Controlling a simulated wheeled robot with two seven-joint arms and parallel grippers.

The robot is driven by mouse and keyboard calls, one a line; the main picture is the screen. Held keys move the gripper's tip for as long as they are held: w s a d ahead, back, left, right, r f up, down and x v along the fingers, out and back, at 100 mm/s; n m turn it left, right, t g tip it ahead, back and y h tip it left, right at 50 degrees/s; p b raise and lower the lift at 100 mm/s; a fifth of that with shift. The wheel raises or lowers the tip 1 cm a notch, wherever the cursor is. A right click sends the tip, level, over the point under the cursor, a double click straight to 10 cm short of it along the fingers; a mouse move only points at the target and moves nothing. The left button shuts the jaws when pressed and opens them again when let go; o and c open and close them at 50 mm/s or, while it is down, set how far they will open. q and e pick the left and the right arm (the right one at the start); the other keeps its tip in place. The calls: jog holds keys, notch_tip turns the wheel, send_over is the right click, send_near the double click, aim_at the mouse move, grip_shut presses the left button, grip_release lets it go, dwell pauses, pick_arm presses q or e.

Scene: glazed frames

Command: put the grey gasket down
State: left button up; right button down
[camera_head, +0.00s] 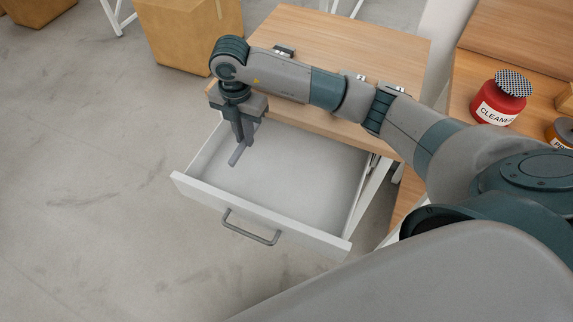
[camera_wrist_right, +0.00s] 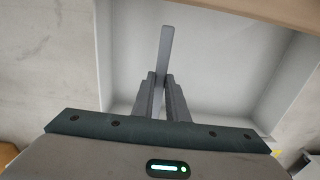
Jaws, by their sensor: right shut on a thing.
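The grey gasket (camera_head: 237,156) is a thin, straight strip. My right gripper (camera_head: 244,141) points down into the open drawer and is shut on the strip. In the right wrist view the gasket (camera_wrist_right: 166,48) sticks out beyond the two closed fingertips (camera_wrist_right: 161,76), with the pale drawer floor behind it. The white drawer (camera_head: 310,178) is pulled out under the wooden table, and its floor is bare apart from the gripper and strip over its left part. I cannot tell whether the strip touches the floor. My left gripper is not in view.
The drawer's grey handle (camera_head: 250,229) is on its front panel. My right arm reaches over the wooden tabletop (camera_head: 345,38), where small dark items lie. A red cleaner jar (camera_head: 498,101) stands on the right surface. Cardboard boxes (camera_head: 190,32) stand behind; the left floor is clear.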

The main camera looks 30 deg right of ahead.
notch_tip(320, 180, down, 6)
jog(key=shift+r+p, duration=0.2)
jog(key=shift+p, duration=0.75)
jog(key=shift+f, duration=0.3)
jog(key=shift+f, duration=0.1)
notch_tip(320, 180, down, 2)
jog(key=shift+f+p, duration=0.2)
jog(key=shift+p, duration=0.35)
jog(key=shift+f, duration=0.6)
jog(key=shift+f, duration=0.15)
